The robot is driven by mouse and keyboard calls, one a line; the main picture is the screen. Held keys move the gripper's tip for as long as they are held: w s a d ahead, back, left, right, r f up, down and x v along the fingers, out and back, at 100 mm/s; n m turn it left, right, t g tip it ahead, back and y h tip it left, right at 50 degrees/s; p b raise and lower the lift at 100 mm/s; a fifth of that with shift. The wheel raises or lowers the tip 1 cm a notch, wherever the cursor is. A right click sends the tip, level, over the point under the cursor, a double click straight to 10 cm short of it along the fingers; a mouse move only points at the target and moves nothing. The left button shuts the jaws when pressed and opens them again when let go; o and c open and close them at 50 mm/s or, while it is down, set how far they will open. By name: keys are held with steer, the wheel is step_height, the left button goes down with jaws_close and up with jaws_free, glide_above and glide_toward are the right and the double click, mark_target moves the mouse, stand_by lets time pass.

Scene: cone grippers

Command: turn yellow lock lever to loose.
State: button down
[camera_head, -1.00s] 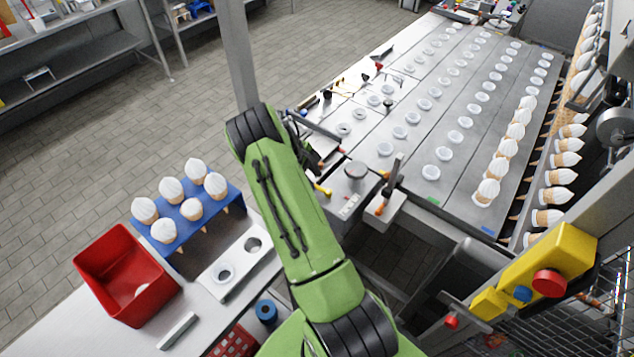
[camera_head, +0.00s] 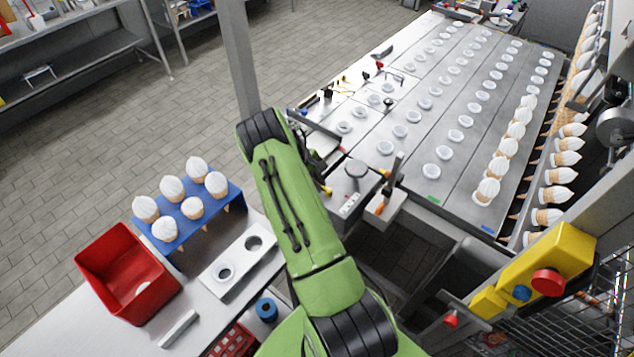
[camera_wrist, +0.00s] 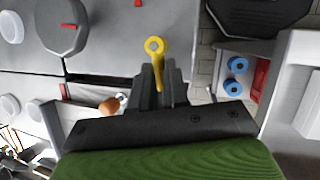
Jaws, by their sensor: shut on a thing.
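The yellow lock lever (camera_wrist: 155,47) shows in the wrist view, its round pivot end at the top and its arm running down between my fingers. My gripper (camera_wrist: 159,82) is shut on the lever's arm. The fingers hide the lever's lower end. In the head view my green arm hides most of the gripper, and only a small yellow piece, seemingly the lever (camera_head: 326,190), shows at its right edge. I cannot read any loose or locked mark.
A round grey knob (camera_wrist: 62,27) with a red mark and an orange-brown handle (camera_wrist: 110,105) lie left of the lever. Blue rings (camera_wrist: 236,65) are to the right. In the head view, a blue rack (camera_head: 185,235) of cones and a red bin (camera_head: 120,270) stand left of my arm.

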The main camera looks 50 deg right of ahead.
steer(key=shift+w+d+f+m+b, duration=0.15)
steer(key=shift+d+f+m+b, duration=0.1)
steer(key=shift+m+b, duration=0.4)
steer(key=shift+a+r, duration=0.1)
steer(key=shift+r, duration=0.15)
steer(key=c, duration=1.1)
jaws_free()
steer(key=v, duration=1.5)
steer(key=shift+w+r, duration=0.3)
steer(key=shift+r, duration=0.05)
